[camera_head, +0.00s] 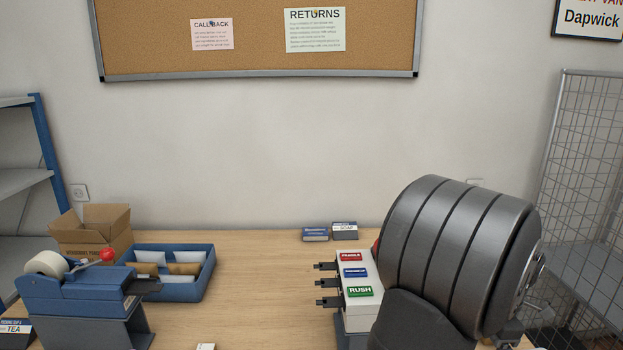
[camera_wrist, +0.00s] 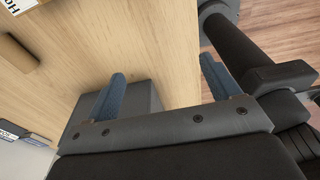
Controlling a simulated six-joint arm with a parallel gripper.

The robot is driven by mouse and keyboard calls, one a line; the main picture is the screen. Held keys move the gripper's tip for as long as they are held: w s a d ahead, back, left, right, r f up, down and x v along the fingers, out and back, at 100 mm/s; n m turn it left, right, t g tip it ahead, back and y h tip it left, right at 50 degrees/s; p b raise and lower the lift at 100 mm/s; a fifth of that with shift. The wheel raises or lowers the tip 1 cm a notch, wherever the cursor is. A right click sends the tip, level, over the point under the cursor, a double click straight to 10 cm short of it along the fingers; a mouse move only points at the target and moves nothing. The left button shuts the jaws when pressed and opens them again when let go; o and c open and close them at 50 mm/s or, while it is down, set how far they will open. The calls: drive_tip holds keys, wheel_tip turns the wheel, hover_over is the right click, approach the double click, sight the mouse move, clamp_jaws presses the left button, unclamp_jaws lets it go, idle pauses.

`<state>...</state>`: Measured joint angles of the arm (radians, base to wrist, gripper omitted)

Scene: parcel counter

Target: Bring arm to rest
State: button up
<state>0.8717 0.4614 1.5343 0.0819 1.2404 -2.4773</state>
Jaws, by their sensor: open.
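My gripper shows in the wrist camera view (camera_wrist: 165,88), with its two blue-grey fingers wide apart and nothing between them. Bare wooden counter lies beyond the fingertips. In the head camera view my dark arm fills the right side and hides the gripper there. A grey block (camera_wrist: 140,98) shows behind the left finger in the wrist view.
The counter (camera_head: 245,290) has free room in its middle. A blue tray with envelopes (camera_head: 208,277), an open cardboard box (camera_head: 95,247) and a blue tape dispenser (camera_head: 75,290) stand at left. A label dispenser (camera_head: 357,275) with red, blue and green labels stands beside my arm.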

drive_tip(key=shift+w+a+f, duration=0.3)
drive_tip(key=shift+w+f, duration=0.2)
drive_tip(key=shift+w, duration=0.35)
